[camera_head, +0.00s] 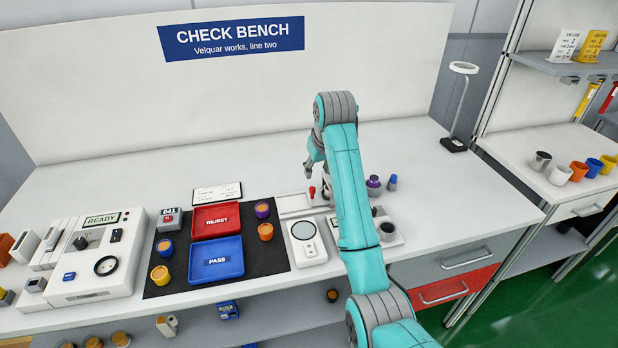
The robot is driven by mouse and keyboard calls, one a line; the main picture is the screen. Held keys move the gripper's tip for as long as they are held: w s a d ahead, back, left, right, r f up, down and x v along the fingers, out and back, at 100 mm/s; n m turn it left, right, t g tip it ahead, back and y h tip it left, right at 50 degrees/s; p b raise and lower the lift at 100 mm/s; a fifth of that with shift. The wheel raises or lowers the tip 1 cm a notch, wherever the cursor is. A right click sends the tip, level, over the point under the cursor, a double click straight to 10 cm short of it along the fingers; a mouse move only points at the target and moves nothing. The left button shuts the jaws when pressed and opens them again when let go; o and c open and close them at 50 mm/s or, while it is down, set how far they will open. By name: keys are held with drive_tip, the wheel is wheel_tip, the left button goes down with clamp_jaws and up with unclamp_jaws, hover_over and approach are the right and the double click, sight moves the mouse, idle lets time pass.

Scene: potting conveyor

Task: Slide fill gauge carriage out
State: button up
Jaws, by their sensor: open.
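The fill gauge appears to be the low white fixture (294,204) on the bench, right of the black mat. A small red knob (312,191) stands up at its right end. I take the knob to be on the carriage, but my arm hides much of this area. My gripper (326,194) points down just right of the red knob. It is open. The fingertips are small and partly behind my arm, so I cannot tell if they touch anything. A dark-topped pot (387,231) sits on a white base right of my arm; whether this base belongs to the gauge is unclear.
A white scale (307,240) stands in front of the fixture. The black mat (270,262) holds a red tray (216,204), a blue tray (242,262) and several small pots. Purple and blue items (373,182) stand behind my arm.

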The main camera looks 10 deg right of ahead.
sight(312, 188)
drive_tip(key=x, duration=1)
drive_tip(key=shift+w+f, duration=0.15)
drive_tip(key=shift+f, duration=0.2)
drive_tip(key=shift+c, duration=0.3)
clamp_jaws()
drive_tip(key=shift+a, duration=0.1)
